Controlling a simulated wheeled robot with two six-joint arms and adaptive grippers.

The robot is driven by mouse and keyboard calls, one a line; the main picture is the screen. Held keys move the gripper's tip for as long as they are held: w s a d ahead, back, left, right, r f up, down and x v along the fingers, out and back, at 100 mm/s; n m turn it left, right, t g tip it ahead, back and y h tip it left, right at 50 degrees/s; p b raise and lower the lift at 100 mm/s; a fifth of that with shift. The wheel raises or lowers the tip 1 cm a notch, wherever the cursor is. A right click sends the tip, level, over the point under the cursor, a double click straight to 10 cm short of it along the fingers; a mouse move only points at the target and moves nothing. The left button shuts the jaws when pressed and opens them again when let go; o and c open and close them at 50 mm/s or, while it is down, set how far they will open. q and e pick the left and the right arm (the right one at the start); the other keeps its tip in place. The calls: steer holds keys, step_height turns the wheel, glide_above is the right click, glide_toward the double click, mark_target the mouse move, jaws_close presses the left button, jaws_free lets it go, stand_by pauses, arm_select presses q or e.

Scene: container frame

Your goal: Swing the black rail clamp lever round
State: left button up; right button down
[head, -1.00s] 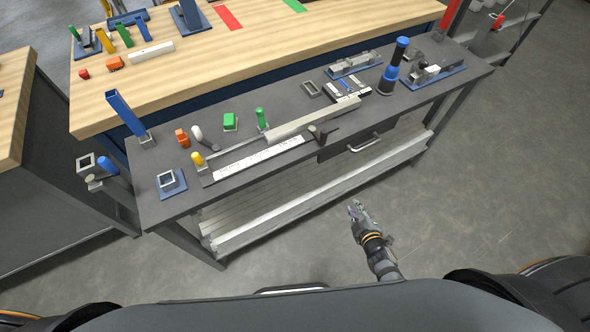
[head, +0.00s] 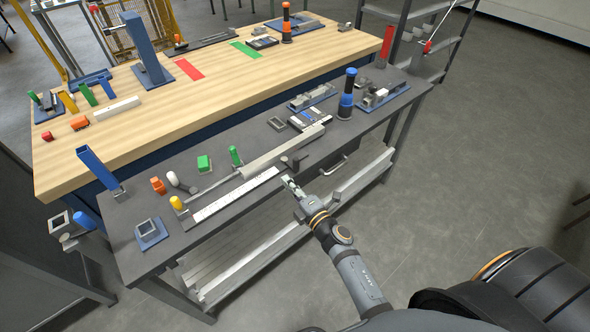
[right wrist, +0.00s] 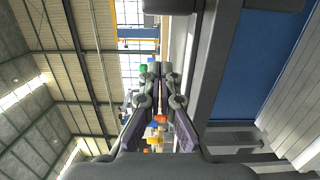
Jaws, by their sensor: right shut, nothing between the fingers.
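A small dark knob (head: 292,160), apparently the black rail clamp lever, stands at the near right end of the rail fixture with the white scale strip (head: 236,194) on the grey bench. Its lever shape is too small to make out. My right gripper (head: 288,181) is shut and empty, just in front of the bench's near edge and a little below the knob in the picture. It looks apart from the knob. In the right wrist view its closed fingers (right wrist: 160,75) point ahead, and I cannot make out the lever there. My left gripper is not in view.
A long grey bar (head: 283,151) lies behind the scale strip. A yellow knob (head: 177,203), a green peg (head: 235,156) and a green block (head: 204,163) stand nearby.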

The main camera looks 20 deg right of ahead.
mark_target(296, 173)
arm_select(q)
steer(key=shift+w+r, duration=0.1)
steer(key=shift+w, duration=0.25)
arm_select(e)
steer(key=shift+w+d, duration=1.6)
steer(key=shift+d, duration=0.15)
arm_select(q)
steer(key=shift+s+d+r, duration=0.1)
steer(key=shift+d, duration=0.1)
arm_select(e)
steer(key=shift+d+n+y, duration=0.25)
steer(key=shift+n+y, duration=0.15)
steer(key=shift+y, duration=0.2)
